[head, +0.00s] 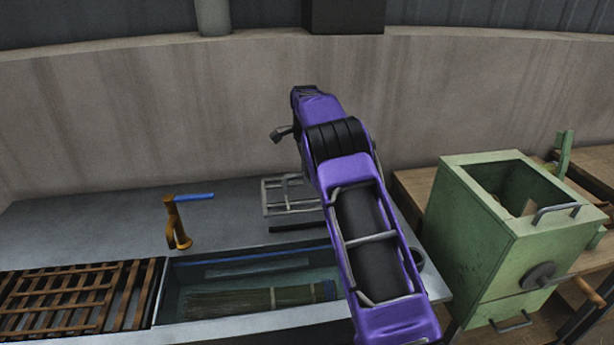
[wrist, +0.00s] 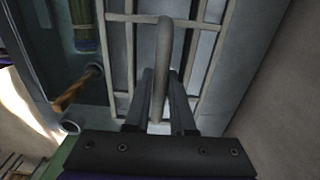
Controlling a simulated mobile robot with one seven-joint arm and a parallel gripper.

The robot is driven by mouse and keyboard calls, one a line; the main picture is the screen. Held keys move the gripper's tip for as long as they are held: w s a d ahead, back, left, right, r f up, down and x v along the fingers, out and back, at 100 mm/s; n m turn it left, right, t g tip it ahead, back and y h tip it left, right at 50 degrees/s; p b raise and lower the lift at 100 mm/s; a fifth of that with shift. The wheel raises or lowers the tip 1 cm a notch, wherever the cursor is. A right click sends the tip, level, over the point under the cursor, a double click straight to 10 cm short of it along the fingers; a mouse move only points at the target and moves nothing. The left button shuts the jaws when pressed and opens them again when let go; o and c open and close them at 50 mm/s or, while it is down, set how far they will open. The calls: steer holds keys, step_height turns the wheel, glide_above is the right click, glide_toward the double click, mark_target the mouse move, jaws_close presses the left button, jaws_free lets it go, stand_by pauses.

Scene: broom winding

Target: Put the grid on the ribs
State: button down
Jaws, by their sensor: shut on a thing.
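A pale metal wire grid (head: 283,196) shows in the head view behind the basin, partly hidden by my arm. In the wrist view its bars (wrist: 131,50) fill the upper middle, with a rounded handle rising toward me. My gripper (wrist: 161,80) is shut on this handle, one dark finger on each side. My gripper is hidden behind my arm in the head view. A dark strip (head: 298,225) lies just below the grid. Whether the grid touches anything beneath is unclear. Brown slats (head: 138,298) lie at the left; I cannot tell which parts are the ribs.
The basin (head: 250,312) holds a straw broom (head: 235,298). A brown tap with a blue handle (head: 180,220) stands behind it. A green box (head: 500,255) stands right. The back-left counter is clear.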

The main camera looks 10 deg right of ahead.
mark_target(306, 191)
steer(key=shift+f, duration=0.1)
steer(key=shift+f+b, duration=0.8)
steer(key=shift+f, duration=2.35)
steer(key=c, duration=0.7)
jaws_free()
steer(key=shift+f, duration=0.15)
step_height(306, 191, up, 18)
steer(key=shift+f+p, duration=0.15)
steer(key=shift+p, duration=0.65)
